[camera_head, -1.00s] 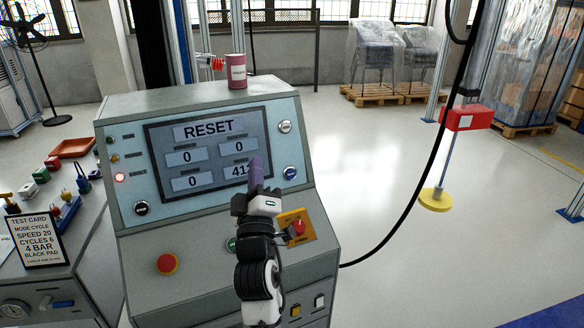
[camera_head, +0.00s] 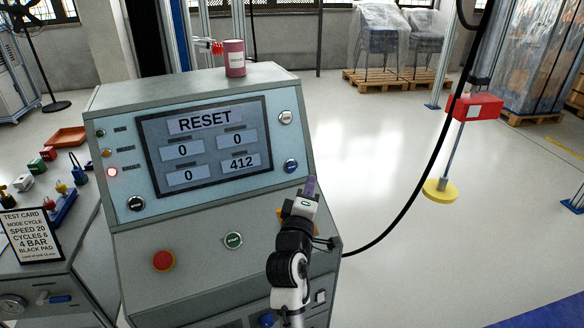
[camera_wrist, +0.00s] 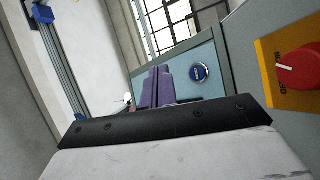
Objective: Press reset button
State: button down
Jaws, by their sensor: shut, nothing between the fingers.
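The control console (camera_head: 200,285) has a sloped panel with a screen (camera_head: 205,148) reading RESET, zeros and 412. A round blue button (camera_head: 291,166) is on the panel, right of the screen; it also shows in the wrist view (camera_wrist: 199,72). Its label is too small to read. My gripper (camera_head: 310,187) has purple fingers, shut and empty. In the head view its tips are just below and right of the blue button. In the wrist view the fingers (camera_wrist: 157,88) are left of the button, with no visible contact.
A green button (camera_head: 233,240) and a red mushroom button (camera_head: 163,260) are on the lower console face. A red knob (camera_wrist: 300,70) on a yellow plate is at right in the wrist view. A can (camera_head: 234,58) stands on top. A black cable (camera_head: 410,195) hangs at right.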

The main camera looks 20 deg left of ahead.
aim_at(292, 167)
jog(key=w+a+b, duration=0.1)
jog(key=w+a+f+b, duration=0.1)
jog(key=w+a, duration=0.1)
jog(key=w+a+f+b, duration=0.1)
jog(key=w+a+b, duration=0.1)
jog(key=shift+w+a, duration=0.45)
jog(key=shift+a, duration=0.1)
jog(key=shift+f, duration=0.1)
dwell(1.8)
jog(key=shift+w+a+b, duration=0.3)
jog(key=shift+b, duration=0.05)
jog(key=shift+w+a+f, duration=0.1)
jog(key=shift+w+a, duration=0.1)
jog(key=shift+a, duration=0.05)
dwell(0.6)
jog(key=shift+d, duration=0.1)
jog(key=shift+s+d+p, duration=0.3)
jog(key=shift+s+d, duration=0.15)
jog(key=shift+s, duration=0.1)
